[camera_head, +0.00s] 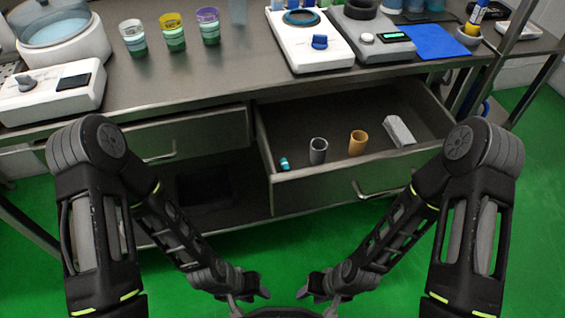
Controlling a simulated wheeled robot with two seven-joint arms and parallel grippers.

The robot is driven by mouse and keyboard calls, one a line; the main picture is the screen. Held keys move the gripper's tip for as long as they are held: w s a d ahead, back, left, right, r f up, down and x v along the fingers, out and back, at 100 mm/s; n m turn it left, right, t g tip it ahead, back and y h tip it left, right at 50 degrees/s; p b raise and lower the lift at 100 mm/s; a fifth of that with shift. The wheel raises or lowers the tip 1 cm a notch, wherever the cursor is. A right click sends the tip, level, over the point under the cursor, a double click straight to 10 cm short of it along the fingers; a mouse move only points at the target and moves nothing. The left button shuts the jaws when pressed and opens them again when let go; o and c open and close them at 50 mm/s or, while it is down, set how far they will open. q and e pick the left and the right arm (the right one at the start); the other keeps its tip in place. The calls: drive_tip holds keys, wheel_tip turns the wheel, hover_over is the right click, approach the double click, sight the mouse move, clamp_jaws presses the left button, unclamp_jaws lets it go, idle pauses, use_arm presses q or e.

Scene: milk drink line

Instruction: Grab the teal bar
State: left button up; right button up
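A small teal piece (284,164), which looks like the teal bar, is in the open drawer (300,185) near its front left corner. It is short and light blue-green. My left gripper (262,291) is low at the bottom of the view, in front of and below the drawer, apart from the teal piece. My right gripper (309,293) is close beside it on the right, also apart from the drawer's contents. Both grippers are small and dark here, so their finger openings cannot be made out.
The drawer also holds a grey cup (318,151), a tan cup (357,143) and a pale block (399,131). Its front wall and handle (377,189) stick out toward me. Cups, devices and a blue mat (434,41) stand on the metal counter (185,75) above.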

idle(0.4)
use_arm(q)
wheel_tip(320, 180, up, 16)
drive_tip(key=p, duration=1.5)
drive_tip(key=shift+f, duration=0.25)
drive_tip(key=shift+o, duration=0.3)
